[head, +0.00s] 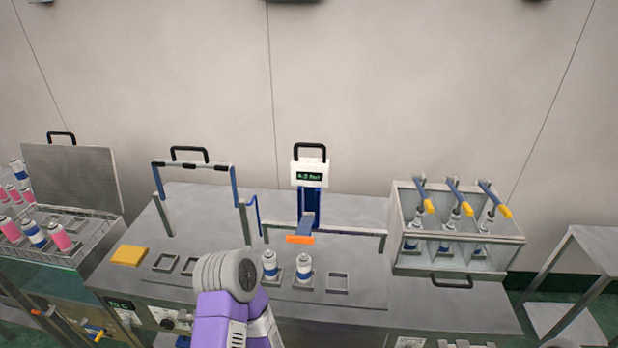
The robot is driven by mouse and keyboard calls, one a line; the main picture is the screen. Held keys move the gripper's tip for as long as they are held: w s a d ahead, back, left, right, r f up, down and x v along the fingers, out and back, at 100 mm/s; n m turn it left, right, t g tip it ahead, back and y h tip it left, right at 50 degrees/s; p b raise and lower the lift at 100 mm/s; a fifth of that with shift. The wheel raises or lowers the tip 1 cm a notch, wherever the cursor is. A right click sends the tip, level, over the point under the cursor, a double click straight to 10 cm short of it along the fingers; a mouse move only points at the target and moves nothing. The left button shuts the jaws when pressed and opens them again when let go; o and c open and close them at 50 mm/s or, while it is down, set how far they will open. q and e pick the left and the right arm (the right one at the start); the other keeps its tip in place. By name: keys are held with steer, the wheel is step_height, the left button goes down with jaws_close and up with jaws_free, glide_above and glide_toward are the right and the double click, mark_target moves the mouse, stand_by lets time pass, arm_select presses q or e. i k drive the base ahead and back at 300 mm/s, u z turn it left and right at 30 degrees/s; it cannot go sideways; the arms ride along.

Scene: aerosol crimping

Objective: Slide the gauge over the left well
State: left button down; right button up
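The gauge (310,175) is a white box with a black handle and a green-lit display on a blue post. The post sits on a grey rail (351,232), and its blue arm ends in an orange tip (300,240). The tip is roughly in line with the middle of three square wells in front. A white and blue can stands upright in the left well (270,266), another can (304,268) in the middle well. The right well (338,283) is empty. A purple arm of mine with a grey rounded joint rises left of the left well. No gripper fingers show.
A blue-grey frame with a black handle (188,154) and empty square wells (165,262) stand to the left, beside a yellow block (129,256). A clear-fronted case (457,240) with several orange-tipped levers is at right. A basket of cans (64,258) is far left.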

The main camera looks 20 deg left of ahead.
mark_target(310, 175)
steer(key=z, duration=2.25)
steer(key=k, duration=1.25)
steer(key=u, duration=2.05)
steer(key=i, duration=0.5)
steer(key=u, duration=0.05)
